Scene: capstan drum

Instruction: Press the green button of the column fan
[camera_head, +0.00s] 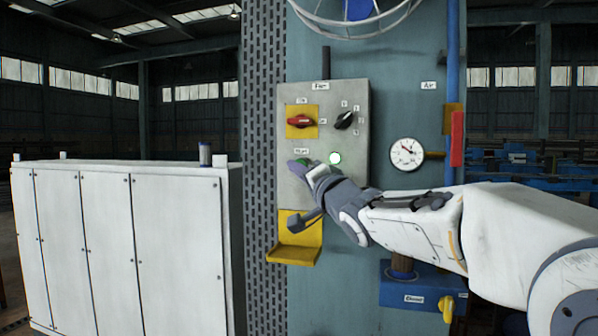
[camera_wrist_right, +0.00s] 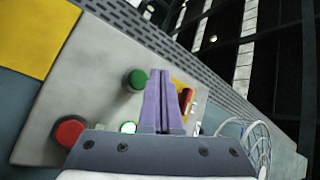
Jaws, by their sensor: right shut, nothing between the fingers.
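The column fan's grey control panel (camera_head: 355,95) is on the blue-green column, under a label that seems to read "Fan". The green button (camera_head: 303,161) is on its lower left, partly covered by my right gripper (camera_head: 297,168). In the right wrist view the green button (camera_wrist_right: 136,79) is a round cap just left of my shut, empty purple fingers (camera_wrist_right: 160,74). I cannot tell whether they touch it. A lit green-white lamp (camera_head: 335,158) is right of the button. A red button (camera_wrist_right: 68,130) shows in the wrist view; the gripper hides it in the head view. My left gripper is not in view.
A red rotary switch (camera_head: 300,121) on a yellow plate and a black selector (camera_head: 344,120) are above the button. A yellow bracket (camera_head: 293,252) juts out below. A fan cage (camera_head: 357,22) is overhead, a gauge (camera_head: 406,153) to the right, white cabinets (camera_head: 110,245) to the left.

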